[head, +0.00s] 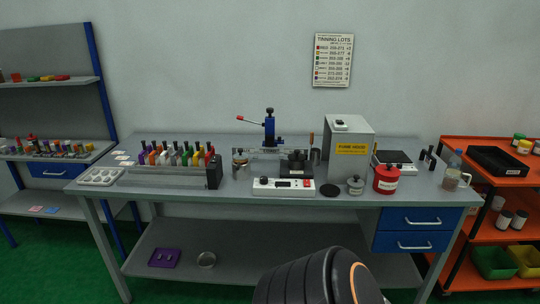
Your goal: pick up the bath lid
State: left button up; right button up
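A flat black disc (329,191), which looks like the bath lid, lies on the grey workbench (350,205) near its front edge. It is just right of a white control unit (283,186) with a display and red buttons. A dark block (297,172) with round black parts on top stands behind that unit. A small grey jar with a knobbed lid (355,185) stands right of the disc. Neither gripper is in view. Only a dark rounded part of my own arm, with an orange ring, shows at the bottom centre.
A red canister (386,180) and a grey fume box (347,146) stand right and behind. A blue press (269,128) with a red-tipped lever is at the back. A rack of coloured-handled tools (175,160) and a white tray (100,177) fill the left. The front strip is mostly free.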

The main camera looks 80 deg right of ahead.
aim_at(241, 154)
jog(key=z, duration=2.3)
jog(key=l+u, duration=0.1)
jog(key=u, duration=0.5)
jog(key=i+l+u, duration=0.2)
jog(key=l+u, duration=0.2)
jog(key=l, duration=0.15)
jog(key=i+l+u, duration=0.15)
jog(key=l, duration=0.15)
jog(key=l+u, duration=0.2)
jog(key=l, duration=0.7)
